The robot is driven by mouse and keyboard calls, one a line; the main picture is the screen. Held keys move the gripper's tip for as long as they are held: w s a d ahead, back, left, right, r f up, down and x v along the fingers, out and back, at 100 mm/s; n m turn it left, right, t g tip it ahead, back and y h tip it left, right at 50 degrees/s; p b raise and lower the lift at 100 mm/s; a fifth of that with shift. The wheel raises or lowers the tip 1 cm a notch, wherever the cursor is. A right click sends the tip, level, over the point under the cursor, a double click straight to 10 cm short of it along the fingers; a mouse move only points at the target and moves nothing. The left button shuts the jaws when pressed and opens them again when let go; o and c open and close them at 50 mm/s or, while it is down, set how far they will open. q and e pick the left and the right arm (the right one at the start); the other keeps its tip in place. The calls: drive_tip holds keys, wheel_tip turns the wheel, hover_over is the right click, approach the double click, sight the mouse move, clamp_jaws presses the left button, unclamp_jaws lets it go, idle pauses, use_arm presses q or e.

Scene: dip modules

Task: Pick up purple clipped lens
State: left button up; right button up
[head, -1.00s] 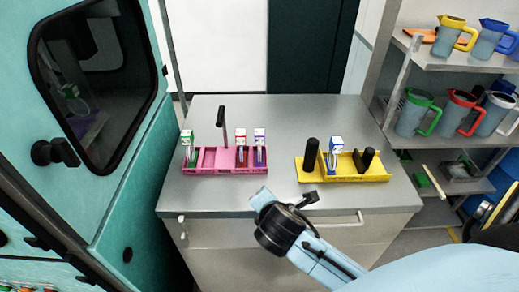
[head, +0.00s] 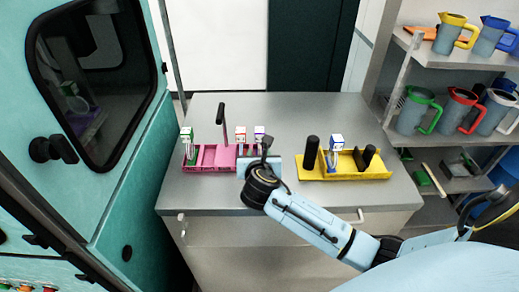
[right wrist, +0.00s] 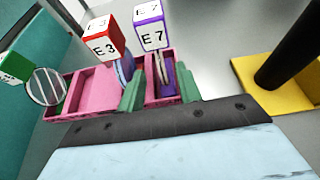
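The purple clipped lens, with a white cube marked E 7, stands in the pink holder; its top shows in the head view (head: 259,130) and it stands upright in the right wrist view (right wrist: 151,27). My right gripper (right wrist: 160,90) is open, its two green fingertips on either side of the lens's lower part, at the near edge of the holder. I cannot tell whether they touch it. In the head view my right gripper (head: 261,168) hides the lens's lower part. My left gripper is not in view.
The pink holder (head: 205,166) also bears a red-marked lens (right wrist: 103,38) close left of the purple one and a green-marked one (head: 187,133). A yellow holder (head: 370,172) with a blue-marked lens (head: 336,142) and black posts stands to the right. The grey tabletop (head: 300,110) behind is clear.

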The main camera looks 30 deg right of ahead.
sight(259, 146)
drive_tip(key=shift+r+x, duration=0.15)
drive_tip(key=shift+x, duration=1.2)
drive_tip(key=shift+r+x, duration=0.1)
drive_tip(key=shift+x, duration=1.3)
drive_tip(key=shift+d, duration=0.15)
clamp_jaws()
